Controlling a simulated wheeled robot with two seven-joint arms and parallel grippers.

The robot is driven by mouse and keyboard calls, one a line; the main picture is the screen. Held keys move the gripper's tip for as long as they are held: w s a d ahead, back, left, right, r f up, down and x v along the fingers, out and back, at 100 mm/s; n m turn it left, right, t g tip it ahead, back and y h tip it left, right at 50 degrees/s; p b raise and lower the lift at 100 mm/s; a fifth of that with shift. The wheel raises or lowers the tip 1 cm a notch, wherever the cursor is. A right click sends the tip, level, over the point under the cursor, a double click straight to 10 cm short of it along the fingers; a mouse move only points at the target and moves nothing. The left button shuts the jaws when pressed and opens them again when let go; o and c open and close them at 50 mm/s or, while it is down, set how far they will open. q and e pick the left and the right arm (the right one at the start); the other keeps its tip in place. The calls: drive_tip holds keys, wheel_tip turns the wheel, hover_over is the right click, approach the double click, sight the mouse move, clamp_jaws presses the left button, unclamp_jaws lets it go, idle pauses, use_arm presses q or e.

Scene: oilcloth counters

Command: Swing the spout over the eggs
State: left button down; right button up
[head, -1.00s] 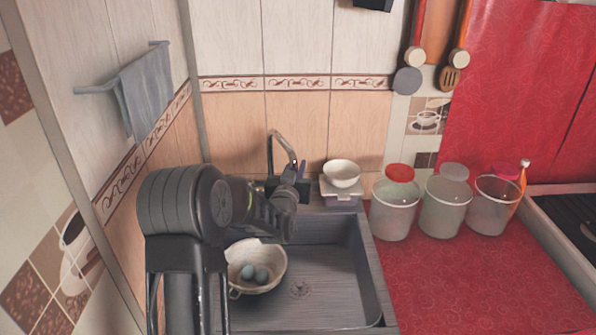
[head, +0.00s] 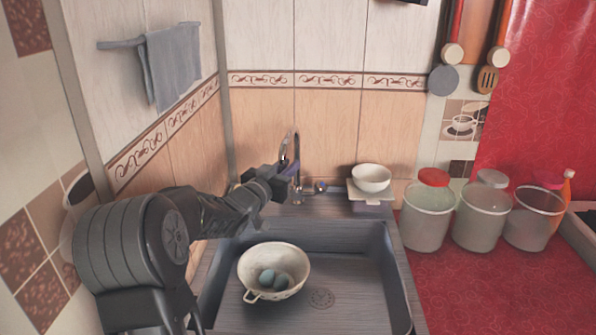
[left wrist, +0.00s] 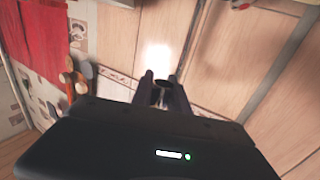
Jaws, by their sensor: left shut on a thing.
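The metal faucet spout (head: 297,150) rises behind the sink and arches over, its free end now toward the left and front. My left gripper (head: 288,172) is shut on the spout near its free end, hiding part of it. In the left wrist view its two fingers (left wrist: 162,92) are close around a dark, round piece. A pale colander (head: 293,255) stands in the sink, with two bluish eggs (head: 275,279) inside. The spout end and gripper appear behind and above the colander; I cannot tell whether they are over the eggs. My right gripper is not in view.
The grey sink (head: 350,290) is otherwise empty. A white bowl (head: 371,178) stands behind it at the right, and several jars (head: 428,215) stand on the red counter. A towel (head: 173,65) hangs on the left wall.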

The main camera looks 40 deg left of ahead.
use_arm(q)
drive_tip(key=shift+s+a+f, duration=0.1)
drive_tip(key=shift+s+a, duration=0.15)
drive_tip(key=c, duration=1.3)
unclamp_jaws()
drive_tip(key=shift+s, duration=0.15)
drive_tip(key=b+v, duration=0.1)
drive_tip(key=v, duration=0.6)
drive_tip(key=shift+s, duration=0.3)
drive_tip(key=shift+d, duration=0.1)
